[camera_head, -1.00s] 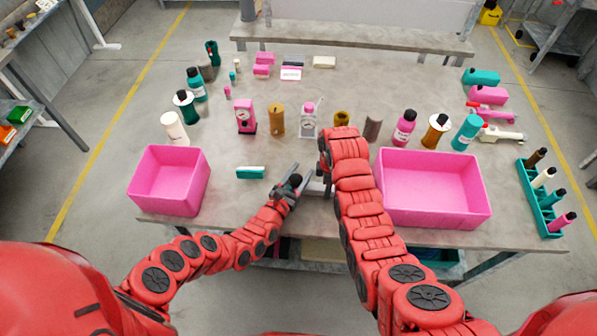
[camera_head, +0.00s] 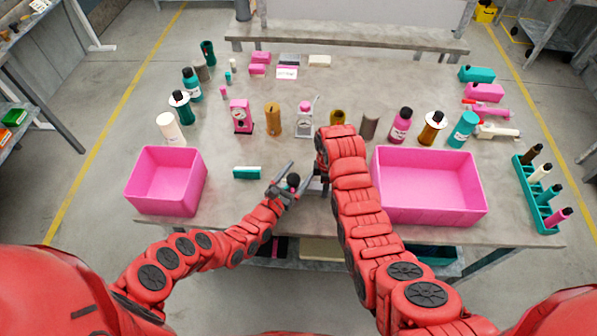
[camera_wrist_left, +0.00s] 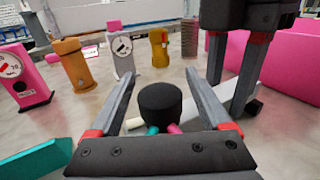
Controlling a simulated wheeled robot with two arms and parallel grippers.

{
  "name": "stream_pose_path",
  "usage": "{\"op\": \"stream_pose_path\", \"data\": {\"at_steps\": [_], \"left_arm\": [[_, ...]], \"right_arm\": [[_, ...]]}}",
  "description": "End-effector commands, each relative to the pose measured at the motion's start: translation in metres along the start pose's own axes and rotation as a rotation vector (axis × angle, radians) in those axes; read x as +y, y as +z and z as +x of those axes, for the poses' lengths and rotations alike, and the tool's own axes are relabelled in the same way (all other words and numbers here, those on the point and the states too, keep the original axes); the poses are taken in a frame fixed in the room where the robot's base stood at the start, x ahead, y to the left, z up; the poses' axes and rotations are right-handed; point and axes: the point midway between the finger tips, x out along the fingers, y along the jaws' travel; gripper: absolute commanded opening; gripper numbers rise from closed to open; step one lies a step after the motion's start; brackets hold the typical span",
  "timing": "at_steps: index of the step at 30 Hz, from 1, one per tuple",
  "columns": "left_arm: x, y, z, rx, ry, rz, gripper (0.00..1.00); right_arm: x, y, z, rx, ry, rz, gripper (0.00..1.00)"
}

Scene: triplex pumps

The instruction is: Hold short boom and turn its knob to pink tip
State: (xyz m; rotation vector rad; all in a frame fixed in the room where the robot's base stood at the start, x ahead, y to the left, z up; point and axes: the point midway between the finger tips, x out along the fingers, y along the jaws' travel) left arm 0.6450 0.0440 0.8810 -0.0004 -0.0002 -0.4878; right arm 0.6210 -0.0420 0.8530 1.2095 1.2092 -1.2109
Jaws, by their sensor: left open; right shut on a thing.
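The short boom shows in the left wrist view as a pale bar (camera_wrist_left: 247,90), partly hidden by my grippers. Its black round knob (camera_wrist_left: 160,100) is between the fingers of my left gripper (camera_wrist_left: 160,78), which is open, with a gap on both sides. Below the knob show a teal tip (camera_wrist_left: 152,129), a pink tip (camera_wrist_left: 173,129) and a cream tip (camera_wrist_left: 135,123). My right gripper (camera_wrist_left: 243,95) is shut on the boom at the right. In the head view, my left gripper (camera_head: 295,174) is around the knob (camera_head: 293,180); my right gripper's jaws are mostly hidden by its arm.
Pink bins stand at left (camera_head: 140,203) and right (camera_head: 430,215) of the table. A teal block (camera_head: 246,173) lies left of my left gripper. Several gauges, bottles and cylinders stand in a row behind. The table between them and my grippers is mostly clear.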

Motion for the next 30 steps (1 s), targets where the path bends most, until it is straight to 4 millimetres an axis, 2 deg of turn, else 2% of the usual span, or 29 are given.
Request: {"op": "stream_pose_path", "data": {"at_steps": [5,18,24,30], "left_arm": [[0.002,0.000,-0.018,0.001,0.002,-0.001,0.82],[0.001,-0.001,-0.100,0.003,0.001,-0.001,0.82],[0.000,-0.001,-0.116,0.003,-0.001,-0.001,0.82],[0.000,0.000,-0.117,0.001,0.000,0.000,0.82]], "right_arm": [[0.000,0.000,-0.001,0.001,0.001,0.000,0.00],[0.000,0.000,-0.001,0.001,0.001,0.000,0.00],[0.000,0.000,-0.001,0.001,0.001,0.000,0.00],[0.001,0.000,-0.001,0.001,0.001,0.000,0.00]]}}
